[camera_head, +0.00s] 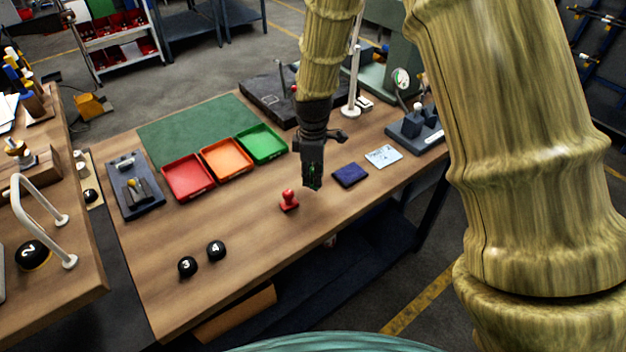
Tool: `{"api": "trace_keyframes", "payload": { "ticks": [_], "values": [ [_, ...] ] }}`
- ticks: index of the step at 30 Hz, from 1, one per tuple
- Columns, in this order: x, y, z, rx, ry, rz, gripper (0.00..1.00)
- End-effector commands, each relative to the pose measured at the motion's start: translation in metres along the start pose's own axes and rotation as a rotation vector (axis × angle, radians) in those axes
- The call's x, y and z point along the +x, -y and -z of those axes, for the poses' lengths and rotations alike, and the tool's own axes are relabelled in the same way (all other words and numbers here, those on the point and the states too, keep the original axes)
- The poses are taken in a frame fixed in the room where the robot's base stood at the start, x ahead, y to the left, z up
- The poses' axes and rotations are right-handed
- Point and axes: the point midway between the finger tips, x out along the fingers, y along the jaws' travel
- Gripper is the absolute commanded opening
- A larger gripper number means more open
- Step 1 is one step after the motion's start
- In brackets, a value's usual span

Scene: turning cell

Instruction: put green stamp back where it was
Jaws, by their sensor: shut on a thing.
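My gripper (313,182) points down above the wooden workbench, behind and to the right of the red stamp. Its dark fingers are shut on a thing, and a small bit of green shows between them. This looks like the green stamp (314,172), mostly hidden by the fingers. I cannot tell whether its base touches the bench. A red stamp (289,200) stands upright on the bench, a little to the front left of my gripper. A dark blue pad (350,175) lies to the right of my gripper.
Red (188,178), orange (226,158) and green (261,144) trays stand in a row at the left. A pale card (383,156) lies beyond the blue pad. Two black numbered balls (202,258) sit at the front left. The bench (245,235) is clear around the red stamp.

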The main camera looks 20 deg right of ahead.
Motion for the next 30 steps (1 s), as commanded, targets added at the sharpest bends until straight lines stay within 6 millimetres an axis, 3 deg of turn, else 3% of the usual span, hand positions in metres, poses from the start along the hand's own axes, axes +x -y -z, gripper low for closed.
{"api": "trace_keyframes", "payload": {
  "ticks": [12,26,27,30],
  "values": [
    [0.031,0.001,-0.001,0.001,0.001,0.002,0.09],
    [0.038,0.001,-0.001,0.001,0.0,0.001,0.09],
    [0.037,0.001,-0.001,0.001,0.0,0.0,0.3],
    [0.037,0.001,-0.001,0.001,0.0,0.0,0.46]
  ]
}}
